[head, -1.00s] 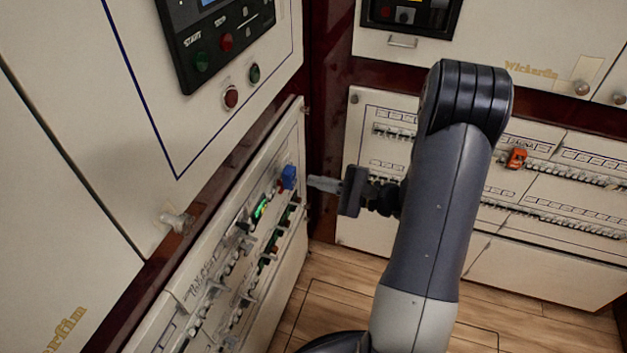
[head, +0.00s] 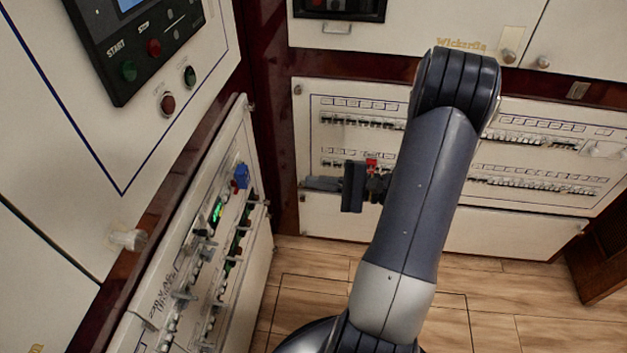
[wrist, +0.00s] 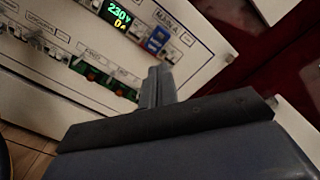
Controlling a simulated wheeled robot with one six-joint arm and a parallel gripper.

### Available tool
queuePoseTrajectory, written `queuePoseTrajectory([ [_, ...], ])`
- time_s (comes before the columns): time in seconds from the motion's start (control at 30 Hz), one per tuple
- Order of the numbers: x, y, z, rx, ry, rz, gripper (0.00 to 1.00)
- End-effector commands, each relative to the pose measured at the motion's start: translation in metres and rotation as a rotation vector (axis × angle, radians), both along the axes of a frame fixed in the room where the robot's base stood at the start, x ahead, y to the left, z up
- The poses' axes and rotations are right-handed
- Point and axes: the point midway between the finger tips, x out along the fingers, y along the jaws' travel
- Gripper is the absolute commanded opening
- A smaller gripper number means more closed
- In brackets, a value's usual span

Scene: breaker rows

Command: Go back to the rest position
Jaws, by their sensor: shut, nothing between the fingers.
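My gripper (head: 318,184) points left in the head view, its fingers shut and empty. It stands apart from the left breaker panel (head: 262,262), to the right of the blue switch (head: 241,176) there. In the wrist view the closed fingers (wrist: 157,86) show in front of the panel, below the blue switch (wrist: 157,40). My arm rises in the middle of the head view and bends over at the top, hiding part of the back breaker panel (head: 311,216).
A control box with buttons (head: 128,72) is on the left cabinet. A lit green display (wrist: 117,14) is on the left panel. A dark red post (head: 270,120) stands in the corner. The wooden floor (head: 500,290) is clear at front right. A brown wooden piece (head: 607,250) stands far right.

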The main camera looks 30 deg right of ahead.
Motion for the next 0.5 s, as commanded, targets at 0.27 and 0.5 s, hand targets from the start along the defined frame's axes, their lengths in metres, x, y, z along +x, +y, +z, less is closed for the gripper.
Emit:
queuePoseTrajectory([
  [0.27,0.0002,0.0002,-0.0001,0.000,0.000,0.000,0.00],
  [0.5,0.0040,0.0054,-0.0002,0.000,0.000,0.000,0.00],
])
